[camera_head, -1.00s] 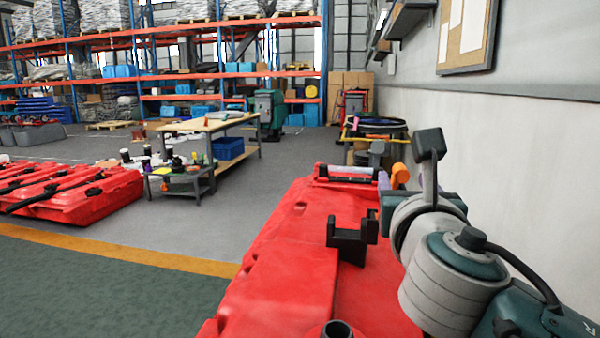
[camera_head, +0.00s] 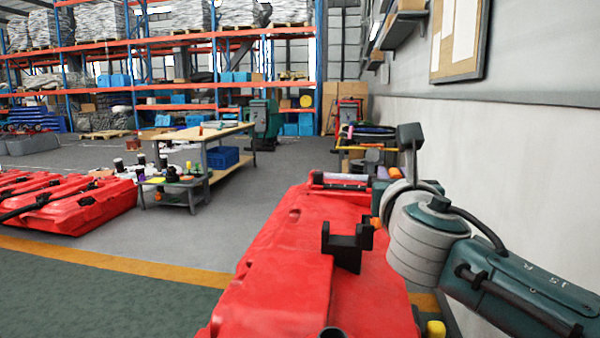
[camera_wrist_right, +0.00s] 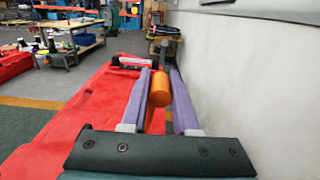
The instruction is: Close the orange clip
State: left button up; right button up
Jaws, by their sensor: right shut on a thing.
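The orange clip (camera_wrist_right: 158,88) shows between the two purple fingers of my right gripper (camera_wrist_right: 159,72) in the right wrist view. The fingers are closed in on it from both sides. In the head view a small part of the orange clip (camera_head: 376,222) shows at the right edge of the red tank (camera_head: 290,265). My right gripper and wrist largely cover it there, so I cannot tell the clip's exact angle. My left gripper is in neither view.
A black bracket (camera_head: 345,246) stands up from the tank's top near the clip. A grey roller (camera_head: 340,181) lies at the tank's far end. A pale wall (camera_head: 530,165) runs close along the right. A yellow part (camera_head: 436,329) shows at lower right.

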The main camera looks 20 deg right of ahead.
grip_shut()
dwell(0.9)
